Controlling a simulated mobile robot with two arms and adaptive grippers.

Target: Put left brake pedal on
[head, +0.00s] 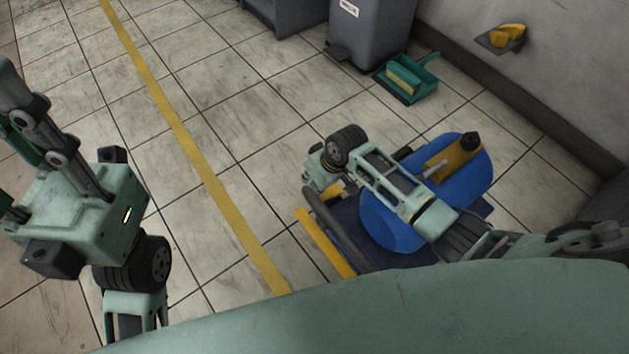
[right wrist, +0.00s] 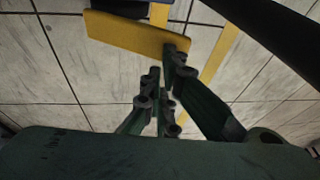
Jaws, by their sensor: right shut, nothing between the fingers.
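A yellow pedal plate (right wrist: 137,33) with a yellow stem shows at the top of the right wrist view. My right gripper (right wrist: 166,75) is shut and empty; one fingertip overlaps the plate's right end, and I cannot tell whether they touch. In the head view the right gripper (head: 318,178) is over the front left of the cart, its fingers largely hidden. A yellow bar (head: 325,243) lies along the cart's front, and a yellow piece (head: 333,190) shows beside the gripper. Which one is the left brake pedal is unclear. My left gripper (head: 38,115) is raised at the left, its tips unclear.
The cart (head: 385,262) has a dark blue base and carries a large blue rounded body (head: 390,215) with a yellow part (head: 455,158). A green dustpan (head: 405,80) and a grey bin (head: 372,35) stand behind. Floor around the yellow line (head: 190,150) is clear.

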